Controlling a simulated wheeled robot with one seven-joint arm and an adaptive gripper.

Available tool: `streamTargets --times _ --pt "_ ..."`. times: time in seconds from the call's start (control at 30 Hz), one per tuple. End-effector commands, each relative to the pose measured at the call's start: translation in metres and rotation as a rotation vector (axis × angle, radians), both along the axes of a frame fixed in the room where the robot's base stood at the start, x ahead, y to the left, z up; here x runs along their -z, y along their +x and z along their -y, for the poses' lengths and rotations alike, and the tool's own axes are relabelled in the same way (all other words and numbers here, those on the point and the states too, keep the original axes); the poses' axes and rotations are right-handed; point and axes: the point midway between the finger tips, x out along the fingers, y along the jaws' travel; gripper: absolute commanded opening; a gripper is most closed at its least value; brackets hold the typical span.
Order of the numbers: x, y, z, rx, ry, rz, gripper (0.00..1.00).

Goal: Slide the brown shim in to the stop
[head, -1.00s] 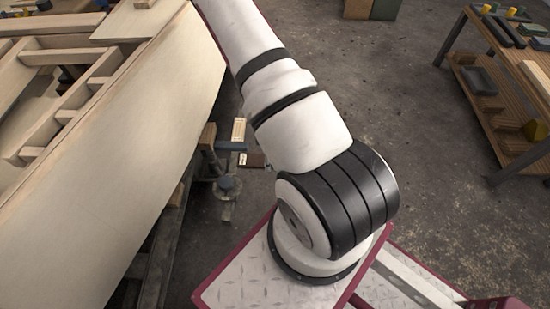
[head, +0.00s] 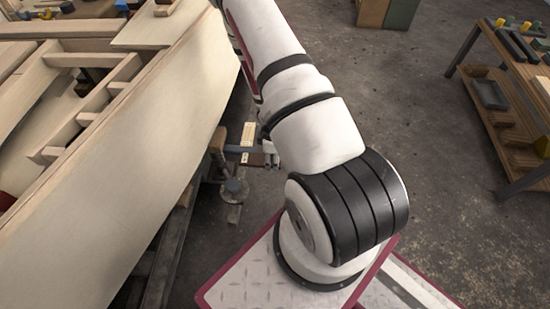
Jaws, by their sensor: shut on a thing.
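The brown shim (head: 257,159) is a small dark brown piece, level with the lower edge of a grey bar (head: 238,149) on a stand beside the hull. A pale wooden block (head: 248,133) stands just above the bar. My gripper (head: 273,156) shows only in part, to the left of my arm, which hides the rest. It is shut on the right end of the shim. The shim's left end is close to the stand, and I cannot tell how deep it sits or see the stop.
The plywood hull (head: 110,165) fills the left, close to the stand (head: 234,186). A wooden workbench (head: 500,110) with tools stands at the right. Boxes (head: 386,12) stand at the back. The floor between the arm and the workbench is clear.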

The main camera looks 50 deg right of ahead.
Motion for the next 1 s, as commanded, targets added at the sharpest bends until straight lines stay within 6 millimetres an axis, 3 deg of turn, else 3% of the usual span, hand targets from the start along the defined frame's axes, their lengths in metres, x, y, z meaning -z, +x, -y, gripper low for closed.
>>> streamTargets --times 1.0 --pt "0.014 0.043 0.007 0.001 0.001 0.001 0.13"
